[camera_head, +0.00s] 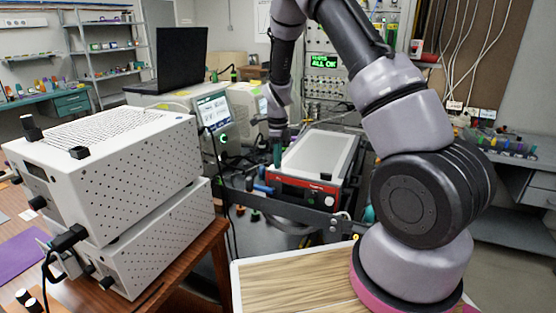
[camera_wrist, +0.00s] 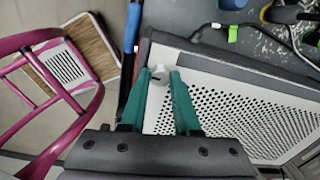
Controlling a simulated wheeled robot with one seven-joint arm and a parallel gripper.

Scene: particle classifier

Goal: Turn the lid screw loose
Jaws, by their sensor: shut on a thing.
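My gripper (camera_head: 277,153) reaches down at the left edge of a device with a red front panel (camera_head: 303,190) and a pale grey top (camera_head: 318,152). In the wrist view, my gripper's two teal fingers (camera_wrist: 162,76) are shut on the lid screw (camera_wrist: 160,71), a small pale knob between their tips. The screw sits by the corner of the device's white perforated panel (camera_wrist: 225,100). In the head view the screw is too small and covered to make out. How far it is turned cannot be told.
A laptop (camera_head: 178,58) and a box with a screen (camera_head: 211,112) stand left of the device. Two stacked white perforated boxes (camera_head: 120,150) fill the left foreground. Blue-handled tools (camera_head: 262,187) lie close to the gripper. A wooden-topped surface (camera_head: 290,278) is in front.

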